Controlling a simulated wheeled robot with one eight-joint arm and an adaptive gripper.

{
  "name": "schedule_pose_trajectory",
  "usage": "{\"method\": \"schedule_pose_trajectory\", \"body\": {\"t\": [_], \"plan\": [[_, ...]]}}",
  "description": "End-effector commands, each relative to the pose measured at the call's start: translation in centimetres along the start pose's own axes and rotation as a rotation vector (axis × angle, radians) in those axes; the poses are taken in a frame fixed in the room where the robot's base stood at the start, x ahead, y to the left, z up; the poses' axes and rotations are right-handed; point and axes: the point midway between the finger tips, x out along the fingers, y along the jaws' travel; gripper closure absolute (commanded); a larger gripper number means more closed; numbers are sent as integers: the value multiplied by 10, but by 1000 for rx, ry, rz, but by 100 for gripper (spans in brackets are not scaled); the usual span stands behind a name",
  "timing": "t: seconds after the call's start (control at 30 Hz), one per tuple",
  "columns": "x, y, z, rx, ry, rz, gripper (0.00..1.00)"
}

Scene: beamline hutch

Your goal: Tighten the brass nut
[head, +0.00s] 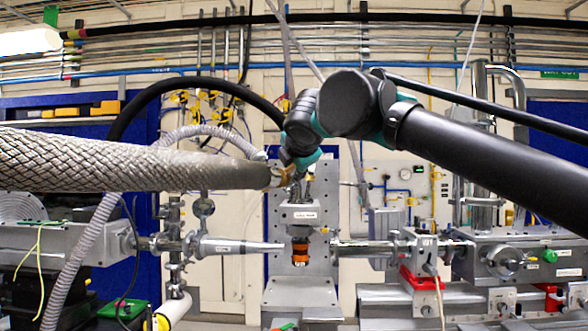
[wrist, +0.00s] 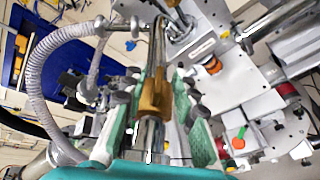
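The brass nut (wrist: 153,97) lies between the two fingers of my gripper (wrist: 155,85) in the wrist view. It sits around a silvery tube or fitting. The fingers have pale green faces and dark grey joints, and their tips come very close to the nut on both sides. I cannot tell whether they press on it. In the head view a small part of the brass nut (head: 279,177) shows at the end of the braided hose (head: 120,163). My gripper (head: 288,178) is there too, small and partly hidden behind the hose end.
A grey block with an orange-ringed fitting (head: 300,250) is below the hose end. Steel beam pipes (head: 240,247) run across at that height. A corrugated grey hose (head: 90,245) hangs at the left. A control box with a green button (head: 549,256) stands at the right.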

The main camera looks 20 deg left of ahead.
Motion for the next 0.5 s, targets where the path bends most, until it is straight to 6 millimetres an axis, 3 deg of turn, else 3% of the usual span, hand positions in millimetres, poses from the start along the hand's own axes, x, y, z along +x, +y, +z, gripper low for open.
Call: {"method": "schedule_pose_trajectory", "body": {"t": [0.27,0.5], "plan": [[-7,0,0,-1,-1,0,72],[-49,0,-1,-3,2,1,72]]}}
